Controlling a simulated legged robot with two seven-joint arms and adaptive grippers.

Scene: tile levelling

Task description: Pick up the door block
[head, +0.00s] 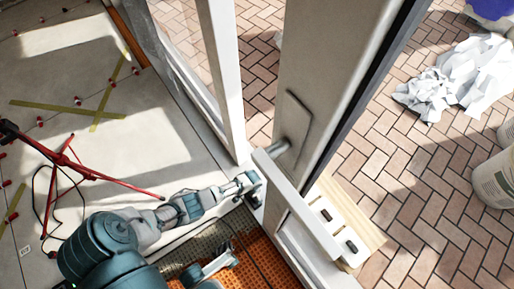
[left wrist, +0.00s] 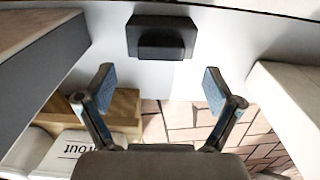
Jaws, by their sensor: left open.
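My left gripper (head: 248,187) reaches in from the left, close to the door frame and the white bar. In the left wrist view my left gripper (left wrist: 160,90) is open, with nothing between its fingers. A dark stepped block (left wrist: 162,38) sits ahead, beyond the fingertips, against a pale surface. I cannot tell which is the door block. A grey and teal part (head: 212,268), perhaps my right gripper, shows low in the head view.
The tall pale door (head: 315,85) and its frame (head: 222,80) stand close to my left gripper. A red tripod (head: 75,170) stands on the tiles at left. Brick paving, crumpled white sheets (head: 465,78) and a bucket (head: 495,178) lie beyond the door.

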